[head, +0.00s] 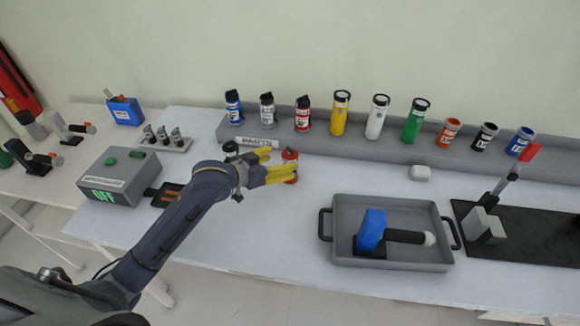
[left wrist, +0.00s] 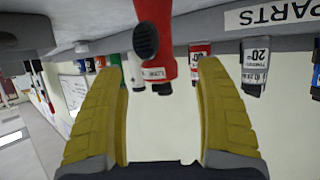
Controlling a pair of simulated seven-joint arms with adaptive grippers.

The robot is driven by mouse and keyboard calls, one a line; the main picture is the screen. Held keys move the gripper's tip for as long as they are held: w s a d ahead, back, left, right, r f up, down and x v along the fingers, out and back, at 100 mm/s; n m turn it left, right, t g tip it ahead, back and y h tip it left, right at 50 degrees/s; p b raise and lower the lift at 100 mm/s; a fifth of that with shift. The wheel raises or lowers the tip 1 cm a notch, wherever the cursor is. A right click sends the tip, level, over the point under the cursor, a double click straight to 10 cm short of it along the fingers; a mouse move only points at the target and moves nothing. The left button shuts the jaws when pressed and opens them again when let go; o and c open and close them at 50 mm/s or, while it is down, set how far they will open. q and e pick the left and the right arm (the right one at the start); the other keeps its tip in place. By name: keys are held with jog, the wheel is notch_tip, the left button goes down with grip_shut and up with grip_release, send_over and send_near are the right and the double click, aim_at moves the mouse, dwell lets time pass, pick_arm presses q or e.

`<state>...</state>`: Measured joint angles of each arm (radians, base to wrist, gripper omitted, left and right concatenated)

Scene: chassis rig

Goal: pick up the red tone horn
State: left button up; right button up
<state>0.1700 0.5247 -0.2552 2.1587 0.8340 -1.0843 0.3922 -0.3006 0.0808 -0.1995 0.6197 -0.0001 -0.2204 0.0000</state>
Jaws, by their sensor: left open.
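The red tone horn (head: 291,155) stands on the white bench in front of the grey parts shelf. In the left wrist view the horn (left wrist: 155,35) is red with a black round part and a white label, and it shows between the two yellow fingers. My left gripper (head: 277,162) is open at the horn, with its fingers partly covering it in the head view. In the left wrist view a gap shows on both sides of the horn between the fingertips (left wrist: 157,78). I cannot tell whether either finger touches it. My right gripper is not in view.
A grey shelf (head: 350,147) behind holds several cans and cylinders, including a red can (head: 303,114). A grey tray (head: 390,262) with a blue-headed tool stands at front right, beside a black mat (head: 535,240). A grey box (head: 118,178) reading OFF stands at left.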

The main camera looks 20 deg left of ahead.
pick_arm(q)
jog(key=shift+x, duration=2.65)
jog(key=shift+s, duration=0.1)
jog(key=shift+c, duration=0.2)
grip_shut()
